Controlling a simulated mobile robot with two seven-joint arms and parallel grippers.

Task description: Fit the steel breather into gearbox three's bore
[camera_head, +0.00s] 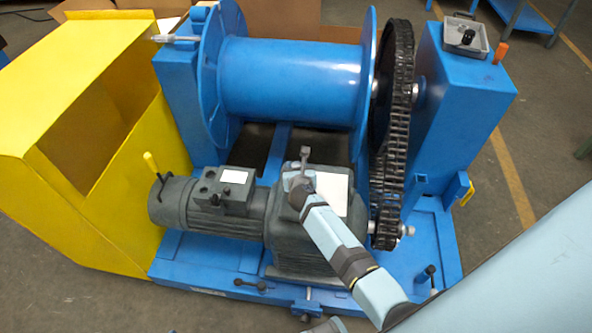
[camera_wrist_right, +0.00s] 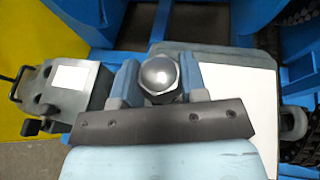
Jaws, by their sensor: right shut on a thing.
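The steel breather (camera_wrist_right: 160,74), a shiny domed cap with a hexagonal collar, sits between the two blue fingers of my right gripper (camera_wrist_right: 158,80) in the wrist view. The gripper is shut on it. In the head view my right gripper (camera_head: 299,180) is over the top of the dark grey gearbox (camera_head: 300,252), left of its white plate (camera_head: 333,188). A thin grey upright (camera_head: 304,154) shows just beyond the fingers; I cannot tell whether it is part of the breather. The bore is hidden.
A grey motor (camera_head: 180,202) with a terminal box joins the gearbox on the left. The chain (camera_head: 393,140) runs close on its right. A blue drum (camera_head: 290,80) stands behind. A yellow guard (camera_head: 75,160) is at left; a small tray (camera_head: 468,37) rests on the right-hand housing.

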